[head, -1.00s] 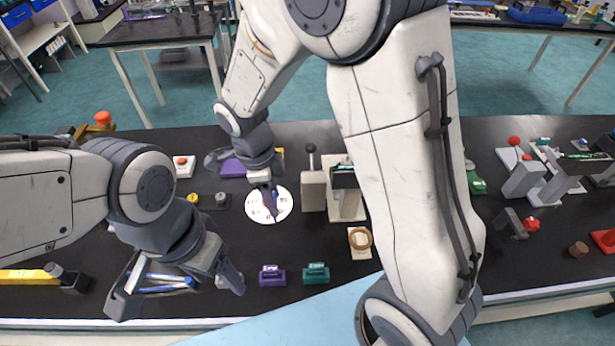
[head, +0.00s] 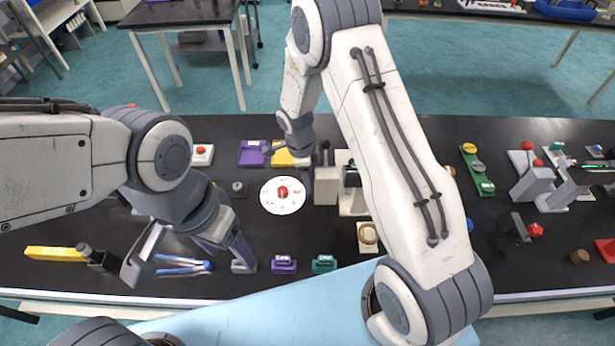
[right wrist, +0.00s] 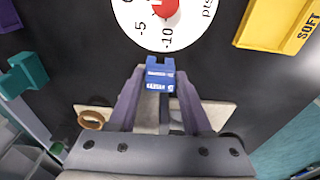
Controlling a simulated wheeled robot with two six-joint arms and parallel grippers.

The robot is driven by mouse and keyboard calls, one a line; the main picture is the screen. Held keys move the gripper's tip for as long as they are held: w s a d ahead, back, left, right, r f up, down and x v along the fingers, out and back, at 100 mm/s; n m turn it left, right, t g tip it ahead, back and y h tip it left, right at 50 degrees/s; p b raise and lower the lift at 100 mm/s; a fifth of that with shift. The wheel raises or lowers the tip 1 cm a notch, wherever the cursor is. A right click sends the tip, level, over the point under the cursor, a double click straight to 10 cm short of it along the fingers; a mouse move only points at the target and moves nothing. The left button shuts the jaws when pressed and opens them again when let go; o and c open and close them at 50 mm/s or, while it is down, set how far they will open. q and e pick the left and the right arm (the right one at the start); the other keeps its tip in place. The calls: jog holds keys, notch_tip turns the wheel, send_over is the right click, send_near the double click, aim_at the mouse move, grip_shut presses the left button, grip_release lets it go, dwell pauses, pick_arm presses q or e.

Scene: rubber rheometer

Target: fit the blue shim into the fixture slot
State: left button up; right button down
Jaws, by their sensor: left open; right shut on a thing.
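The blue shim (right wrist: 160,76) is between the fingertips of my right gripper (right wrist: 160,88) in the right wrist view, held near the white dial. In the head view my right gripper (head: 305,178) is beside the upright beige block (head: 326,190), and the shim cannot be made out there. A beige stand (head: 352,200) with a dark part stands right of that block, partly behind my right arm. I cannot tell which piece holds the fixture slot.
The white dial (head: 283,195) has a red knob. Purple (head: 253,153) and yellow (head: 286,157) blocks lie behind it. Small purple (head: 284,265) and teal (head: 324,264) blocks sit in front. A tan ring (head: 368,233) lies on a plate. Green and grey apparatus (head: 478,168) stands right.

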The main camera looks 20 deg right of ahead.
jog(key=shift+f, duration=0.55)
jog(key=shift+f, duration=0.2)
jog(key=shift+c, duration=1.7)
grip_release()
jog(key=shift+r, duration=0.1)
